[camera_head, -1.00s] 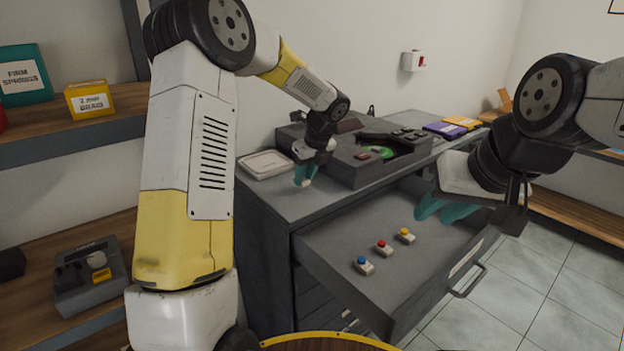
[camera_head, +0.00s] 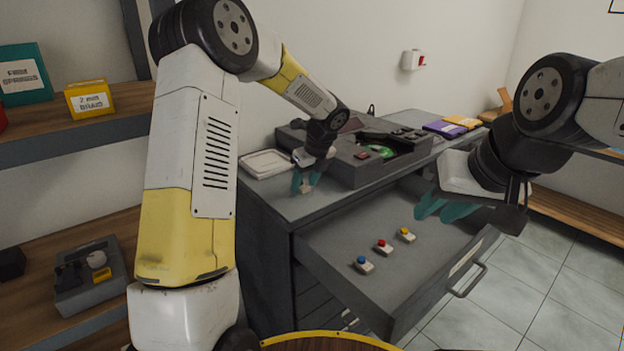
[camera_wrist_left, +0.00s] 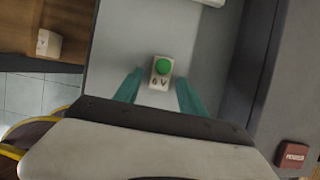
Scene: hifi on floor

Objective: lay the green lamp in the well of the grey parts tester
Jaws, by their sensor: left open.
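The green lamp (camera_wrist_left: 163,68), a pale block marked 6 V with a green dome, stands on the grey cabinet top (camera_wrist_left: 118,45) between the fingers of my left gripper (camera_wrist_left: 158,92). Both fingers are spread with a gap on each side of the lamp. In the head view my left gripper (camera_head: 305,184) is low over the cabinet top, left of the grey parts tester (camera_head: 365,174). The tester has a recess with a green patch; its inside is partly hidden. My right gripper (camera_head: 445,208) hangs by the drawer's right side; its finger gap is unclear.
The open drawer (camera_head: 340,236) holds a blue-topped (camera_head: 363,264), a red-topped (camera_head: 383,246) and a yellow-topped (camera_head: 406,234) block. A shallow pale tray (camera_head: 266,163) lies behind my left gripper. Purple (camera_head: 443,129) and yellow (camera_head: 463,122) flat items lie beyond the tester.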

